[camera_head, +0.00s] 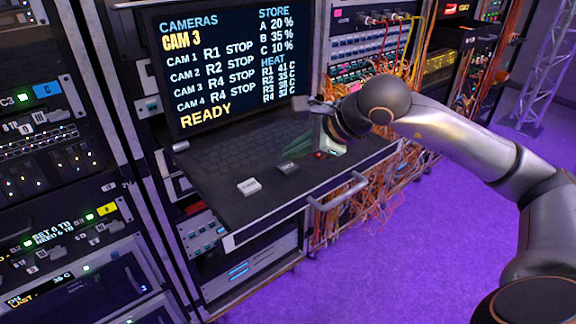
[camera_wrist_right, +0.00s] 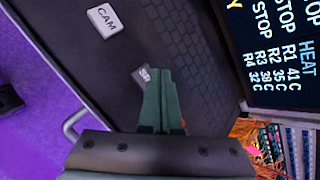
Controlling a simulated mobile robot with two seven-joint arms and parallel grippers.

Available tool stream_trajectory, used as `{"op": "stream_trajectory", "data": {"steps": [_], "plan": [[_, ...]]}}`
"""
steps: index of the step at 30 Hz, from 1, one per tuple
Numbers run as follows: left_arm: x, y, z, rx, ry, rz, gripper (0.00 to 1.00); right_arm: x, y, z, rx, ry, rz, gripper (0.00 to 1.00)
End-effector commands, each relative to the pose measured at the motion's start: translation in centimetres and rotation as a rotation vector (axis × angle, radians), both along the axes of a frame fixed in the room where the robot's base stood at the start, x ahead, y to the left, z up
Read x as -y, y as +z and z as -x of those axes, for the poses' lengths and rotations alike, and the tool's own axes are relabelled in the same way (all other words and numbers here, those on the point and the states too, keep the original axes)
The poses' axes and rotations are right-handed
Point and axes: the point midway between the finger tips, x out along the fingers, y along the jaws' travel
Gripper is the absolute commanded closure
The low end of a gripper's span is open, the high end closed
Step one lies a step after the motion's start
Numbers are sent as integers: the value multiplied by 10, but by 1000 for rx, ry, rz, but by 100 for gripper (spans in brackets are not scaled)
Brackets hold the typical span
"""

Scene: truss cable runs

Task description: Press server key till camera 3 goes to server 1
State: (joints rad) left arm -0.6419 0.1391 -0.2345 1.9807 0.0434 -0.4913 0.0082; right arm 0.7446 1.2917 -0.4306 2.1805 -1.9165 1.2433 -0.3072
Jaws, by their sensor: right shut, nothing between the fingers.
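The screen (camera_head: 235,65) has CAM 3 in yellow at the top, the row CAM 3 R4 STOP, and READY below. My left gripper is out of view.
The drawer (camera_head: 215,200) has a front handle (camera_head: 338,192). A red button (camera_head: 320,155) sits beside my right gripper. Orange cables (camera_head: 385,180) hang at the right. Racks stand on the left (camera_head: 50,150), and purple floor (camera_head: 400,270) is open in front.

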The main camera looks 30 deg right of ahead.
Motion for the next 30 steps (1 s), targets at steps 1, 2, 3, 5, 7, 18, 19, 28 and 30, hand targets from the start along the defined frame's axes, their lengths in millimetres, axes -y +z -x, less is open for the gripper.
{"op": "stream_trajectory", "data": {"steps": [1,2,3,5,7,18,19,28,30], "plan": [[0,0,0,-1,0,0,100,0,0,0,0,0,0,100],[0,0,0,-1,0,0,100,0,0,0,0,0,0,100],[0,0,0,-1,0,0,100,0,0,0,0,0,0,100],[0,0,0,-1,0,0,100,0,0,0,0,0,0,100],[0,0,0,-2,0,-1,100,0,0,0,0,0,0,100],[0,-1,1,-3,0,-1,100,0,0,0,0,0,0,100],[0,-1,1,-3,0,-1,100,0,0,0,0,0,0,100],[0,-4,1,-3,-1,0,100,0,-3,0,0,0,0,100],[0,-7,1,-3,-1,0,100,0,-5,0,0,0,0,100]]}}
